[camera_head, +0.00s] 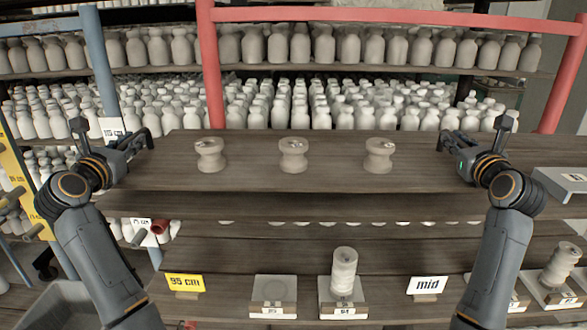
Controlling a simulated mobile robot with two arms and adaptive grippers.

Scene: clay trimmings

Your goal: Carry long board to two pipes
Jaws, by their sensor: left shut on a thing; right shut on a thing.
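The long board (340,178) is dark wood and spans the middle of the head view, looking about level. Three pale, waisted clay pieces stand upright on it: a left one (210,156), a middle one (292,156) and a right one (378,157). My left gripper (143,140) is shut on the board's left end. My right gripper (447,143) is shut on its right end. Short pipe stubs show at lower left, a red-ended one (160,226) and a grey one (138,238). I cannot tell whether these are the task's two pipes.

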